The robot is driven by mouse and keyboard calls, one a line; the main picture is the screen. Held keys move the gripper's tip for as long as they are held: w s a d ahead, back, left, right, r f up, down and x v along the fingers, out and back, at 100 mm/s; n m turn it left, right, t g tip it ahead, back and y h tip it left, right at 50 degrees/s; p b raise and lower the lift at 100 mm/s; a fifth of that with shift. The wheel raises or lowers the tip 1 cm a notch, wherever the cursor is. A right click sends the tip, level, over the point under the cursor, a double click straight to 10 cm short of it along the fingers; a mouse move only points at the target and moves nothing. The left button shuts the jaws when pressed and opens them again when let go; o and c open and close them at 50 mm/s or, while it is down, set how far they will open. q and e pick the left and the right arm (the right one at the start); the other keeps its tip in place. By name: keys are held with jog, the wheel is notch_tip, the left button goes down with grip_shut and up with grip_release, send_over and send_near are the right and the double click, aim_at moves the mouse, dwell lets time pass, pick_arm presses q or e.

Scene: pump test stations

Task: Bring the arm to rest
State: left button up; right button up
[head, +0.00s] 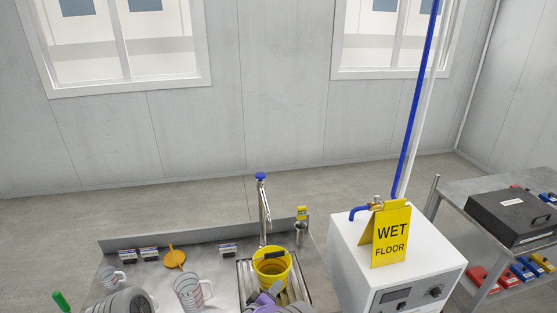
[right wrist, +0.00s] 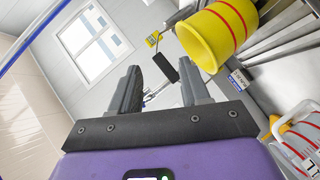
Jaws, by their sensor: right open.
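My right gripper (head: 270,290) is low in the head view, just in front of the yellow bucket (head: 273,266) at the sink. In the right wrist view its two dark fingers (right wrist: 160,90) stand apart, with nothing held between them. The black handle grip (right wrist: 164,68) of the bucket appears beyond the fingertips; I cannot tell how far. The bucket (right wrist: 217,38), with red bands, is at upper right there. My left gripper is not in view.
The steel bench holds a clear jug (head: 190,292), an orange funnel (head: 174,257) and a tall tap (head: 264,207). A white cabinet (head: 400,262) with a yellow wet floor sign (head: 391,235) stands right of it. A cart (head: 470,190) with a black case (head: 512,216) is farther right.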

jog(key=s+d+f+m+g+y+b, duration=0.2)
jog(key=s+d+f, duration=0.2)
jog(key=f, duration=0.3)
jog(key=s+d+f+m+g+y+b, duration=0.2)
jog(key=s+d+f, duration=0.15)
jog(key=f, duration=0.35)
jog(key=s+d+f+m+g+y+b, duration=0.1)
jog(key=s+d+f+g+y+b, duration=0.15)
jog(key=s+f, duration=0.35)
jog(key=s+f+m+g+y+b, duration=0.2)
jog(key=s+f+m+g, duration=0.1)
jog(key=s, duration=0.7)
jog(key=s+d+f+m+g+y+b, duration=0.1)
jog(key=s+f+m+g+b, duration=0.1)
jog(key=s, duration=0.7)
jog(key=shift+s+d+f+m+g+y, duration=0.35)
jog(key=shift+f+m+g, duration=0.1)
jog(key=shift+f, duration=0.1)
